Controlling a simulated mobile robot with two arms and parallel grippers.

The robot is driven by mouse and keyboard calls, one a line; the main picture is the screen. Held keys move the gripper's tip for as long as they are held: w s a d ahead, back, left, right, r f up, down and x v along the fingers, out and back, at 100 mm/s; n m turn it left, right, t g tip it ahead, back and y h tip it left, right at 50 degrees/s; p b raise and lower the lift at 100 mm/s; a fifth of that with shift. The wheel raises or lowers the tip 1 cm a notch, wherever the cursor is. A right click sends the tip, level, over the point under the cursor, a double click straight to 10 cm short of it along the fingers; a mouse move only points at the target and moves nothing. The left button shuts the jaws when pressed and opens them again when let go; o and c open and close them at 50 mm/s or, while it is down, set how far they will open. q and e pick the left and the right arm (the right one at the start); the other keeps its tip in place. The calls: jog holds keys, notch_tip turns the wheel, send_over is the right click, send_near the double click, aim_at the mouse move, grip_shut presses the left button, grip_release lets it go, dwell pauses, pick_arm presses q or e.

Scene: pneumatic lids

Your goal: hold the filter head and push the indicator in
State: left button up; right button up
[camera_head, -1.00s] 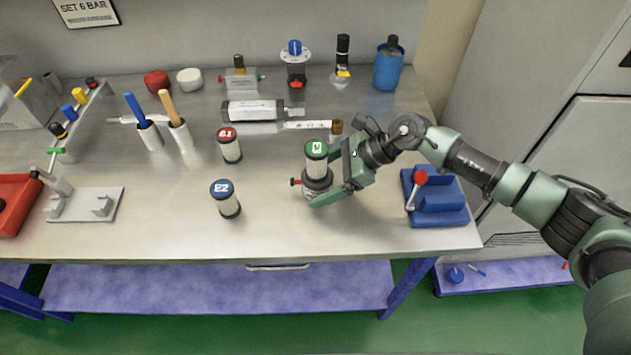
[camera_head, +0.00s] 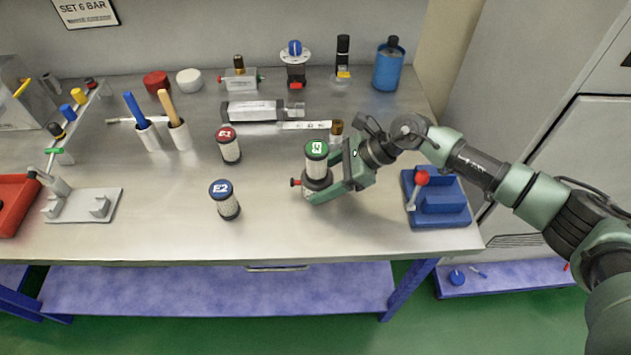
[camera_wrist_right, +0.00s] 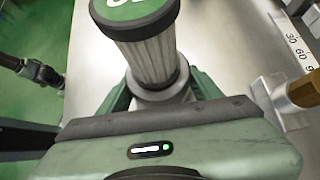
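The filter head (camera_head: 313,187) is a dark body standing on the bench, with a white pleated element under a green cap (camera_head: 316,148) on top. The red indicator (camera_head: 294,182) sticks out of its left side. My right gripper (camera_head: 325,178) comes from the right, with one finger on the near side of the head and one on the far side. It looks shut on the head. In the right wrist view the green cap (camera_wrist_right: 133,8) and pleated element (camera_wrist_right: 155,58) rise between the fingers, and the lower head is mostly hidden. My left gripper is out of view.
Two capped filter elements, red (camera_head: 229,146) and blue (camera_head: 225,200), stand to the left. A blue fixture with a red-knobbed lever (camera_head: 437,200) stands to the right. The front middle of the bench is clear.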

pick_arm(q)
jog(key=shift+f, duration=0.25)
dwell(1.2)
